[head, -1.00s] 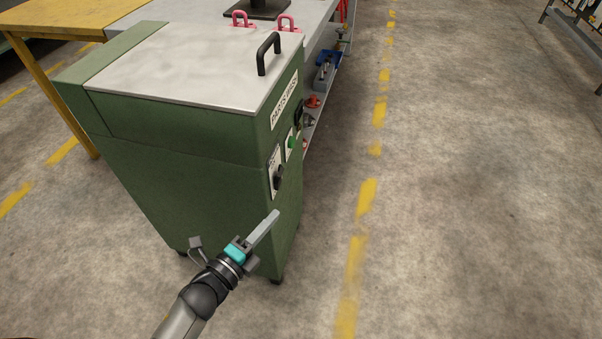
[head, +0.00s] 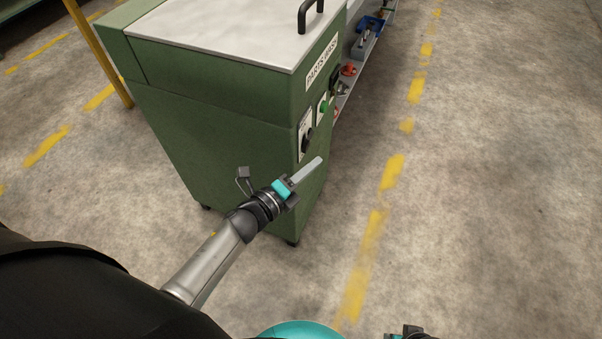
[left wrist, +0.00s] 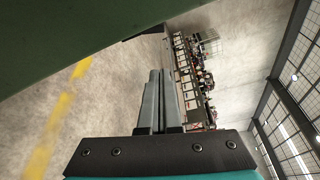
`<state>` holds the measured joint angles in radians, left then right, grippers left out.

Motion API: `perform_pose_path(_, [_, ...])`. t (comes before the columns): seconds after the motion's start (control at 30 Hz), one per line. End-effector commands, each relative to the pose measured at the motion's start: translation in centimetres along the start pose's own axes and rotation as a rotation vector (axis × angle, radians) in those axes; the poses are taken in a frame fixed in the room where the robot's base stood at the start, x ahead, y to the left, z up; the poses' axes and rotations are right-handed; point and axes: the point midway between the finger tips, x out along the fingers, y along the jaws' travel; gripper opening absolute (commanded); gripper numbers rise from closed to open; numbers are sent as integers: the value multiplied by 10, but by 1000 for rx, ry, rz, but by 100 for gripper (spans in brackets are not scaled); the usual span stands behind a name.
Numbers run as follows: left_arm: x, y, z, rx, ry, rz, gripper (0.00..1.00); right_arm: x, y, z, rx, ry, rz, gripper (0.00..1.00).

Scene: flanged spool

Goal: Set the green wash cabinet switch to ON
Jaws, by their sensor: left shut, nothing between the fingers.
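The green wash cabinet (head: 225,140) stands left of centre in the head view, with a pale lid and a "PARTS WASH" label (head: 322,62). On its right-hand face a black rotary switch (head: 307,139) sits on a white plate. Its ON or OFF position is too small to read. My left gripper (head: 318,163) is shut and empty, its fingers just below and in front of the switch. In the left wrist view the shut fingers (left wrist: 161,85) point past the green cabinet side (left wrist: 70,35). The switch is not visible there. Part of my right gripper (head: 405,333) shows at the bottom edge.
A green button (head: 323,106) sits beyond the switch on the same face. A black handle (head: 308,14) stands on the lid. A bench shelf with a blue item (head: 367,38) lies behind the cabinet. The floor to the right is open, with a yellow dashed line (head: 390,175).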

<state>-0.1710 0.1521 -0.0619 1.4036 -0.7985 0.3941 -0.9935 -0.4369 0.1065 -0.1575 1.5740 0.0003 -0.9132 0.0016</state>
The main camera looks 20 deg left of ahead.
Motion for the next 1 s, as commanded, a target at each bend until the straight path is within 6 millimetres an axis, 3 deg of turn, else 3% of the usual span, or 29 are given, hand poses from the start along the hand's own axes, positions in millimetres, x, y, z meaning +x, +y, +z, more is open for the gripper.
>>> perform_pose_path(0.3, [50,1,2,2,-1,0,0,-22,-3,-20,4,25,-4,45])
perform_pose_path(0.4, [41,1,19,5,0,3,0,-22,-3,-18,4,19,-4,45])
perform_pose_path(0.6, [35,0,35,2,0,1,0,-21,-3,-18,4,20,-4,45])
perform_pose_path(1.0, [34,0,38,-2,0,0,0,-20,-3,-18,4,20,-4,45])
